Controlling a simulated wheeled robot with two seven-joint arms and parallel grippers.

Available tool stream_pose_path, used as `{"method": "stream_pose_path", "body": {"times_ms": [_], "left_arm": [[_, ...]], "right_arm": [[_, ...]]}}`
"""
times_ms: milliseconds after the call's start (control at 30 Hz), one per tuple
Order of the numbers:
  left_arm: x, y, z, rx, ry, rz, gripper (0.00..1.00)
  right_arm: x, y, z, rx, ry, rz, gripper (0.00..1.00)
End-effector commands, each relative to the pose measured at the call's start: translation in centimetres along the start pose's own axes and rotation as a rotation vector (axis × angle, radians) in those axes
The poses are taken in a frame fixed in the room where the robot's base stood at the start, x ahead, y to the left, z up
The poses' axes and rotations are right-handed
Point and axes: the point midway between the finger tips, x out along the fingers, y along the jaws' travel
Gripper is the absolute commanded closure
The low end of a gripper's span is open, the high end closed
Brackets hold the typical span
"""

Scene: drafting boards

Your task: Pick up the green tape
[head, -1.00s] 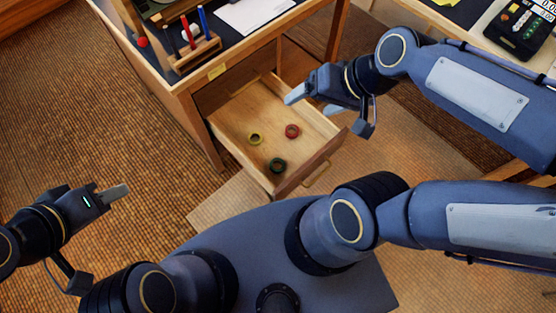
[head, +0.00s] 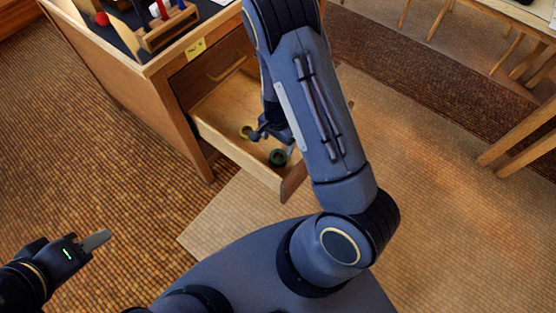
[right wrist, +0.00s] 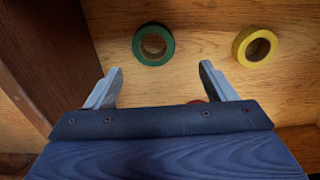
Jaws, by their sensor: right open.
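The green tape (head: 277,163) is a dark green ring lying flat on the floor of the open wooden drawer (head: 232,150), near its front. In the right wrist view the green tape (right wrist: 139,40) lies beyond my right gripper (right wrist: 160,68), a little left of the middle between its fingertips. The right gripper is open, with nothing between its fingers. In the head view my arm hides most of it. My left gripper (head: 97,240) is away from the drawer at the lower left; only one finger shows clearly.
A yellow tape (right wrist: 239,46) lies right of the green one. A red tape (right wrist: 197,102) is mostly hidden behind my right gripper. The drawer's dark wooden wall (right wrist: 45,50) rises at left. A desk (head: 130,85) with a pen rack (head: 168,30) stands above the drawer.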

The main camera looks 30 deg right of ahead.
Motion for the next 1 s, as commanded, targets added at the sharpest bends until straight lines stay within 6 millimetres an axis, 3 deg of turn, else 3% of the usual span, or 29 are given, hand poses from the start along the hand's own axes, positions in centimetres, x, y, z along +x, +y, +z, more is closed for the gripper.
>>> {"method": "stream_pose_path", "body": {"times_ms": [500, 733, 1000], "left_arm": [[2.5, -1.1, 1.2, 0.000, 0.000, 0.000, 0.64], [2.4, -1.1, 1.2, 0.000, 0.000, 0.000, 0.64], [2.4, -1.1, 1.2, 0.000, 0.000, 0.000, 0.64]], "right_arm": [[6.3, 0.9, 0.8, -0.001, -0.003, 0.001, 0.23], [6.3, 0.8, 0.8, -0.002, -0.003, 0.000, 0.23], [6.3, 0.8, 0.8, -0.002, -0.003, 0.000, 0.57]]}}
